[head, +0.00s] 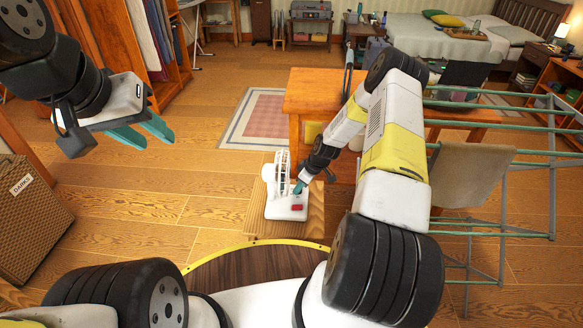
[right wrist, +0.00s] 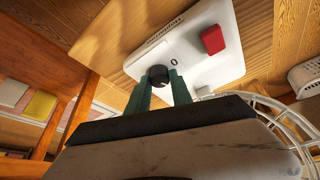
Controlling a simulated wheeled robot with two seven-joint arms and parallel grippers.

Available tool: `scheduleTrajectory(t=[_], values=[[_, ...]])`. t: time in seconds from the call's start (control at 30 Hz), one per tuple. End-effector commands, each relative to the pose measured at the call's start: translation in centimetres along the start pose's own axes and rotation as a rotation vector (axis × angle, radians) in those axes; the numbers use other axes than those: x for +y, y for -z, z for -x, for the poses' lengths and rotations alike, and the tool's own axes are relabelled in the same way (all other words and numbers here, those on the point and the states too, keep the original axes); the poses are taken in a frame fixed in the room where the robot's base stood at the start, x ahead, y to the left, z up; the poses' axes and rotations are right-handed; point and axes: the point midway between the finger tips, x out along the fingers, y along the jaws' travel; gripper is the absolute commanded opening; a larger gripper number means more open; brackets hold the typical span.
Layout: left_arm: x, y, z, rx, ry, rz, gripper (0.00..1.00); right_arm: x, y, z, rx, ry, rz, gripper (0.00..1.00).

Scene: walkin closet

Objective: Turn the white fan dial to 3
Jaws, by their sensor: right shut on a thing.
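The white fan (head: 283,175) stands on a wooden stand (head: 256,215), with its caged head above a flat white base (head: 284,212). My right gripper (head: 298,187) reaches down to that base. In the right wrist view the black dial (right wrist: 158,73) sits between the green fingertips of my right gripper (right wrist: 160,80), which is shut on it. A printed "0" shows on the base beside the dial. The other dial marks are hidden or too small to read. My left gripper (head: 143,130) is open and empty, high at the left, away from the fan.
A red block-like part (right wrist: 212,40) sits on the fan base near the dial. The fan's wire cage (right wrist: 285,115) is close to my right gripper. A wooden table (head: 305,90) stands behind, and a green drying rack (head: 480,180) is at the right.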

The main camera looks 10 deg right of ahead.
Motion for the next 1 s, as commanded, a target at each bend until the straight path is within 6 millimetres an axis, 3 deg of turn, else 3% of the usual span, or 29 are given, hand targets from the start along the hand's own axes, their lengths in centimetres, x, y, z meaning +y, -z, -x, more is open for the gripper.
scheduleTrajectory(t=[0.23, 0.57, 0.6, 0.7, 1.0], values=[[0.0, 0.0, 0.0, 0.0, 0.0, 0.0, 0.36, -0.25, 0.04, -0.02, -0.001, -0.087, -0.209, 0.0], [0.0, 0.0, 0.0, 0.0, 0.0, 0.0, 0.36, -0.15, 0.0, 0.02, 0.001, -0.098, -0.237, 0.0], [0.0, 0.0, 0.0, 0.0, 0.0, 0.0, 0.36, -0.14, 0.0, 0.02, 0.001, -0.098, -0.237, 0.3], [0.0, 0.0, 0.0, 0.0, 0.0, 0.0, 0.36, -0.14, 0.0, 0.02, 0.001, -0.098, -0.236, 0.48], [0.0, 0.0, 0.0, 0.0, 0.0, 0.0, 0.36, -0.14, 0.0, -0.01, 0.001, -0.092, -0.224, 0.48]])
